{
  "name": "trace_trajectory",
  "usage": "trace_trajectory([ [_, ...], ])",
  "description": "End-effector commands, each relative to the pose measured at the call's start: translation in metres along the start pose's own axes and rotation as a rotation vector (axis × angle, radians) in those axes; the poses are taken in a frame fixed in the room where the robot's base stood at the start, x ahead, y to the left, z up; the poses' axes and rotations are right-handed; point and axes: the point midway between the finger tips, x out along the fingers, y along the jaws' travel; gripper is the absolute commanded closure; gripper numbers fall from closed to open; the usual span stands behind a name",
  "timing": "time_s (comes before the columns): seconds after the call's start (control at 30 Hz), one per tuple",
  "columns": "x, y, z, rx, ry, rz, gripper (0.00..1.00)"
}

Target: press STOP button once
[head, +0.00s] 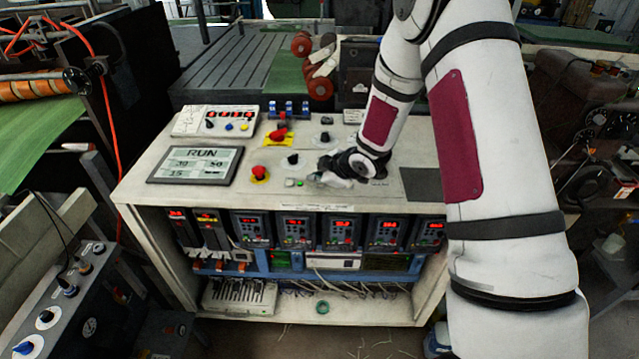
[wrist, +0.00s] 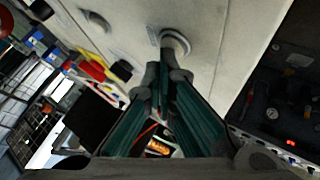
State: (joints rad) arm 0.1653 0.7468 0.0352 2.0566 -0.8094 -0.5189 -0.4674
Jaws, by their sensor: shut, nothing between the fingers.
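The pale control cabinet (head: 225,150) carries several buttons on its top; I cannot read which is labelled STOP. A red mushroom button (head: 260,173) on a yellow base stands near the front edge. Small green and pale buttons (head: 294,183) lie to its right. A dark knob (head: 292,159) stands behind them. My gripper (head: 320,179) is over the cabinet top, just right of the small buttons. In the wrist view my gripper (wrist: 162,78) is shut and empty, its tips close to a round grey fitting (wrist: 175,43). I cannot tell whether they touch it.
A display (head: 195,164) reading RUN lies at the left of the top. A red-handled switch on yellow (head: 278,135) and blue switches (head: 288,109) stand farther back. Lit drive units (head: 297,230) fill the open shelf below. A dark flat plate (head: 420,184) lies at right.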

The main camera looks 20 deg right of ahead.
Motion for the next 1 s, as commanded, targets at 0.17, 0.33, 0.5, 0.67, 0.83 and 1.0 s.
trace_trajectory([
  [0.17,0.002,-0.002,0.002,0.0,-0.001,-0.001,1.0],
  [0.33,0.002,-0.002,0.002,0.0,-0.001,-0.001,1.0],
  [0.5,0.001,-0.001,0.001,0.0,-0.001,-0.001,1.0],
  [0.67,-0.004,0.002,-0.002,-0.001,0.0,0.0,1.0],
  [0.83,-0.01,0.007,-0.007,-0.001,0.0,0.001,1.0],
  [1.0,-0.011,0.008,-0.008,0.0,0.0,0.0,1.0],
])
